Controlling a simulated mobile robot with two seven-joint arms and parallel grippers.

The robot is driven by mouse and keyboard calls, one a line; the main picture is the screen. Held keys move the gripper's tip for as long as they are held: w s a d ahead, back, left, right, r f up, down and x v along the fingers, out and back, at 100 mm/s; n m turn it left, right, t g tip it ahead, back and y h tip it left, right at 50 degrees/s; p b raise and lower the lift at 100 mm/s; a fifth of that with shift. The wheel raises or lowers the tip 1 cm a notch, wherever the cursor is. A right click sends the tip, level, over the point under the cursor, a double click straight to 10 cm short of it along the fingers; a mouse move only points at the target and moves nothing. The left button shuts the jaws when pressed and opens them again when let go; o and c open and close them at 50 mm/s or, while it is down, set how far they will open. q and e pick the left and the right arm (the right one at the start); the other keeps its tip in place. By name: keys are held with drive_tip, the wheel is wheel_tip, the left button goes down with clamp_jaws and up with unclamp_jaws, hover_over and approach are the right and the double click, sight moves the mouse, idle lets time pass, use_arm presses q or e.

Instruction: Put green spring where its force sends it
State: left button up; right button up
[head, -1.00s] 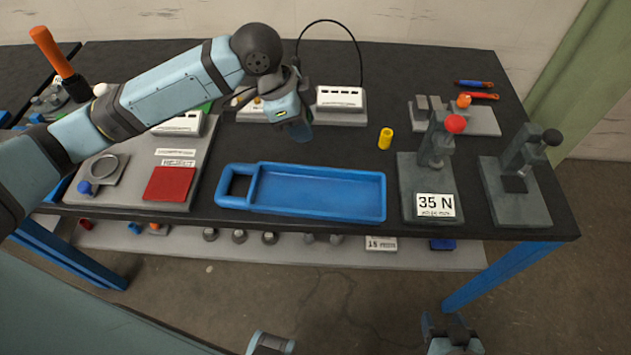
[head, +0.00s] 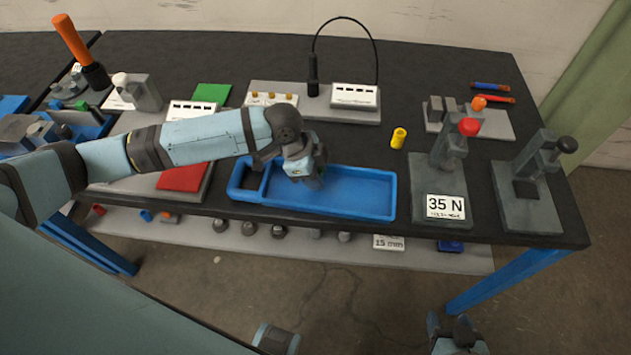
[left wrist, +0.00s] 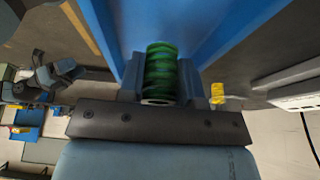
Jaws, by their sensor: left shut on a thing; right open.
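My left gripper (head: 312,182) is shut on the green spring (left wrist: 160,72). The left wrist view shows the spring's coils between the two fingers; in the head view the gripper mostly hides it. The gripper is over the left part of the large compartment of the blue tray (head: 345,212). I cannot tell whether the spring touches the tray floor. A grey press (head: 450,180) with a red knob carries a "35 N" label. A green pad (head: 212,95) and a red pad (head: 183,177) lie at the left. My right gripper (head: 450,325) is open and empty, low in front of the table.
A yellow cylinder (head: 398,138) stands behind the tray's right end. A second press with a black knob (head: 567,145) is at the right. A device with a display (head: 354,96) and a cable is at the back. A lower shelf (head: 345,252) holds small parts.

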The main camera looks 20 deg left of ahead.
use_arm(q)
drive_tip(key=shift+f, duration=1.75)
drive_tip(key=shift+f, duration=0.15)
drive_tip(key=o, duration=0.9)
drive_tip(key=shift+a+r, duration=0.15)
drive_tip(key=shift+r, duration=0.2)
drive_tip(key=v, duration=1.1)
drive_tip(key=shift+r, duration=0.25)
